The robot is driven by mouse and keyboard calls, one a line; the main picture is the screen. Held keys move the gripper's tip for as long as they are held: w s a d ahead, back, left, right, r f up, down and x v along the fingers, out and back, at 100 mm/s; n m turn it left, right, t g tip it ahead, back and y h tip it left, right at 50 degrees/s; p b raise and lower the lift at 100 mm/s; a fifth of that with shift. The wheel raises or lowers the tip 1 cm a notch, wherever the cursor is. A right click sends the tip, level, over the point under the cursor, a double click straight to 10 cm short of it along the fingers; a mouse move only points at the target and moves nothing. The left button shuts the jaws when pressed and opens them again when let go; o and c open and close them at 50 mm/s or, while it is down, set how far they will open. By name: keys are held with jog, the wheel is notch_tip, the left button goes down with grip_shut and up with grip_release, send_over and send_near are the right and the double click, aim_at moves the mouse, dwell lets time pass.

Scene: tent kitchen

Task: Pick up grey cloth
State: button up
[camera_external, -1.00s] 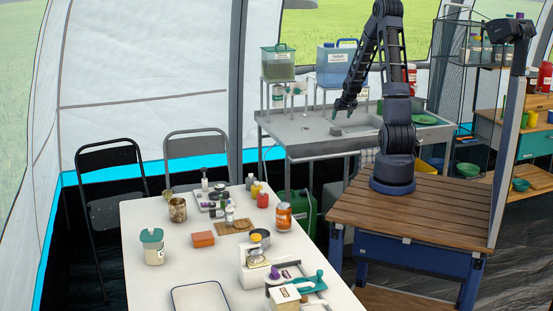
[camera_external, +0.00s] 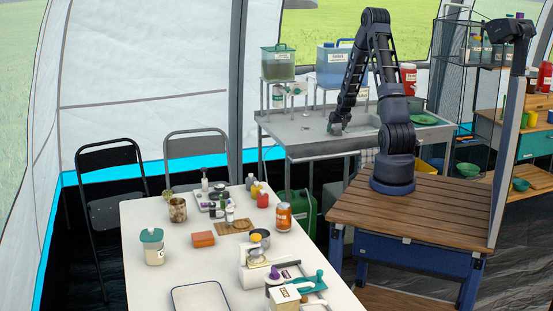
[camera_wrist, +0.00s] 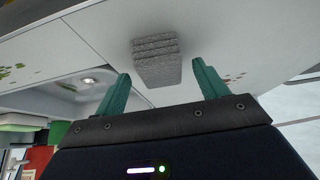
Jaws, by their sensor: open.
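The grey cloth (camera_wrist: 158,62) shows in the wrist view as a folded, textured stack on the pale sink counter (camera_wrist: 225,40). It lies between and just beyond my two green fingertips. My gripper (camera_wrist: 160,88) is open, with nothing visibly held between the fingers. In the external view my gripper (camera_external: 337,127) is low over the sink counter (camera_external: 290,134), and the cloth there is hidden or too small to make out. I cannot tell whether the fingers touch the cloth.
The sink basin (camera_external: 362,137) lies right of my gripper, with a green plate (camera_external: 423,119) farther right. A blue water container (camera_external: 333,65) and a green-lidded container (camera_external: 278,62) stand behind on racks. The counter left of my gripper is mostly clear.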

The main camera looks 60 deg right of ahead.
jog(key=shift+w+d+f, duration=0.15)
jog(key=shift+w+f, duration=0.05)
jog(key=shift+f, duration=0.3)
jog(key=c, duration=1.1)
